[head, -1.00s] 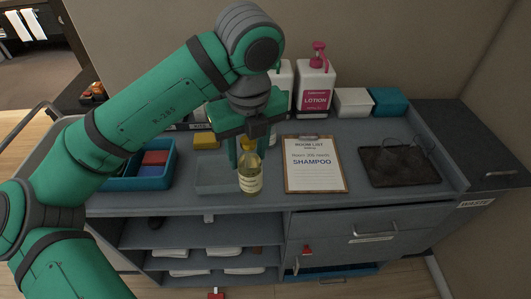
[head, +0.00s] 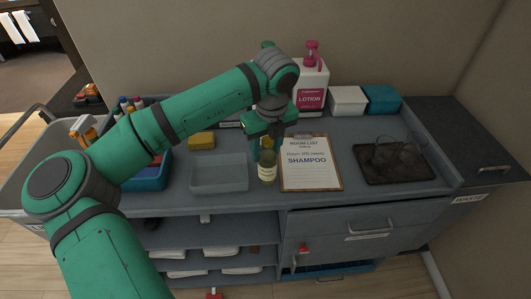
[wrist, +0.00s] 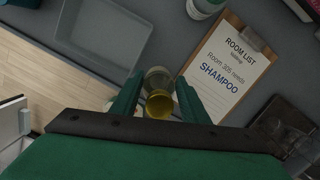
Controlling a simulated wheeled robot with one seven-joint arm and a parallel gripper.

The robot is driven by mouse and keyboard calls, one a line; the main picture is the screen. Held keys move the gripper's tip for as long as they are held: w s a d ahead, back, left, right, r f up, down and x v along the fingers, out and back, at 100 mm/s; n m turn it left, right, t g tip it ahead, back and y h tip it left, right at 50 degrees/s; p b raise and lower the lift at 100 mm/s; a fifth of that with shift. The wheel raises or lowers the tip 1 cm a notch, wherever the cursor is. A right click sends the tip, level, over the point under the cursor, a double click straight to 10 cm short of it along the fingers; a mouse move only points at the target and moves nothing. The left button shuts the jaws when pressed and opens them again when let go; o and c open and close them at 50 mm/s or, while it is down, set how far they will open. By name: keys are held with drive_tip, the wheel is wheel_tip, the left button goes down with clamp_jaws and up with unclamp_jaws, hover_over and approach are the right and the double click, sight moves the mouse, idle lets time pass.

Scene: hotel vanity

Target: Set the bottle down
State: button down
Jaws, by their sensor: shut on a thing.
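The bottle (head: 267,170) is small, with yellowish contents and a pale label. It is upright at the front of the cart top, between a clear tray and the clipboard. I cannot tell whether its base touches the surface. My gripper (head: 266,150) is shut on its upper part from above. In the wrist view the bottle (wrist: 158,92) shows between the two green fingers, its yellow cap (wrist: 159,103) towards the camera.
An empty grey tray (head: 219,187) is left of the bottle. A clipboard (head: 312,178) reading "SHAMPOO" lies close on the right. A dark tray (head: 395,178) with glasses is farther right. A lotion pump bottle (head: 311,90) stands behind.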

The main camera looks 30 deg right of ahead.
drive_tip(key=shift+a+f, duration=0.1)
drive_tip(key=shift+f, duration=0.7)
drive_tip(key=shift+f, duration=0.1)
drive_tip(key=c, duration=1)
unclamp_jaws()
drive_tip(key=shift+s, duration=0.1)
